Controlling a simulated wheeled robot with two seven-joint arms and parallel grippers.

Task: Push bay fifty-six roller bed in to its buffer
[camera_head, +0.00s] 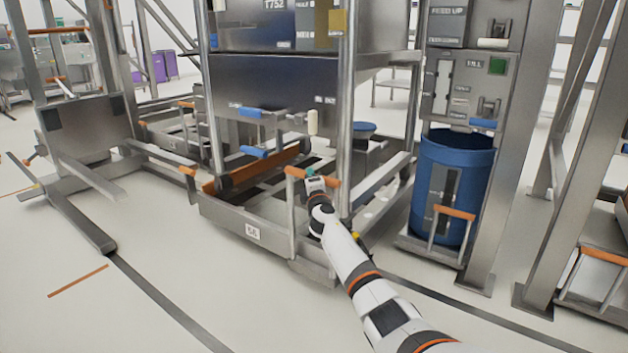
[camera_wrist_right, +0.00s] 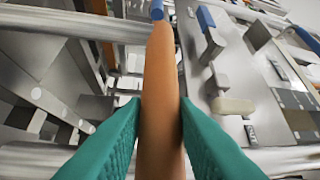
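The bay fifty-six roller bed (camera_head: 225,222) is a low steel frame on the floor with a "56" plate (camera_head: 253,232) on its front. An upright handle with an orange grip bar (camera_head: 296,172) rises from its front right. My right gripper (camera_head: 314,181) is at the right part of this bar. In the right wrist view, the orange bar (camera_wrist_right: 161,75) runs between the two green fingers (camera_wrist_right: 161,112), which press against both its sides. The fingertips are small and partly hidden in the head view. My left gripper is not in view.
A steel machine (camera_head: 275,90) stands over the bed on posts. A blue bin (camera_head: 430,170) stands to the right, with another orange-handled bed (camera_head: 590,290) beyond. A steel frame (camera_head: 85,130) stands left. The front-left floor is clear apart from markings.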

